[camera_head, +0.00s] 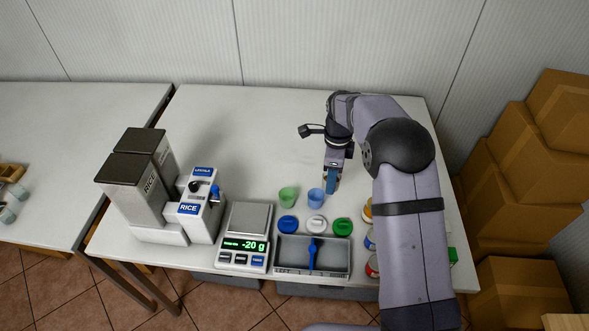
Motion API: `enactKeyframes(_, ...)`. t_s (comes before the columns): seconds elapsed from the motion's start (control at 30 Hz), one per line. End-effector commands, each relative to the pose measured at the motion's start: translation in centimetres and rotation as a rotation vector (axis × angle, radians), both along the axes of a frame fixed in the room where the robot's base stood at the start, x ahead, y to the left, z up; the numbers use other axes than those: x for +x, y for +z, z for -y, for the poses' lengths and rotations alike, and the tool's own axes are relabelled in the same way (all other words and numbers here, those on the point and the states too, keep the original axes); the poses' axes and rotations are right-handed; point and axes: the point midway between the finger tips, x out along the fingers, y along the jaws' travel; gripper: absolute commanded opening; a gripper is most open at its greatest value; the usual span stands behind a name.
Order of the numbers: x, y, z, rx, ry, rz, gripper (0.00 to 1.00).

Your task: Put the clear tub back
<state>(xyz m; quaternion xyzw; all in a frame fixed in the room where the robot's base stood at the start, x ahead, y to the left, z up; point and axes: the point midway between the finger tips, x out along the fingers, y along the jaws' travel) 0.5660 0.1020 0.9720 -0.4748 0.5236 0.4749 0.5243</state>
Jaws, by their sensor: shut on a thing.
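My gripper (331,183) is low over the table, just right of and behind the blue tub (316,199). It is shut on what seems to be the clear tub, but that tub's outline hardly shows against the white table and the fingers. I cannot tell whether it touches the table. A green tub (288,198) stands left of the blue one. The scale (247,224) has an empty pan and reads -20 g.
Blue (288,224), white (316,224) and green (342,227) lids lie in front of the tubs. A grey tray (290,265) holds a blue scoop (313,253). The RICE dispenser (188,209) is at left. My arm partly hides several cans at right. The table's back is clear.

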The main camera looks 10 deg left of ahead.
Motion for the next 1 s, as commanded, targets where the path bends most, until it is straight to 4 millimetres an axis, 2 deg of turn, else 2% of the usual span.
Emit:
enactKeyframes(0.03, -0.1, -0.3, 1.4, -0.001, -0.023, -0.003, 0.15)
enactKeyframes(0.1, -0.2, -1.1, 2.9, -0.001, -0.044, -0.004, 0.15)
enactKeyframes(0.2, -0.4, -2.8, 4.1, 0.0, -0.044, -0.006, 0.15)
enactKeyframes(0.33, 0.5, -4.5, 3.9, 0.0, 0.018, -0.001, 0.15)
enactKeyframes(0.6, 2.2, -4.6, 3.6, 0.0, 0.078, 0.001, 0.15)
enactKeyframes(1.0, 2.4, -4.9, 3.6, 0.0, 0.099, 0.0, 0.15)
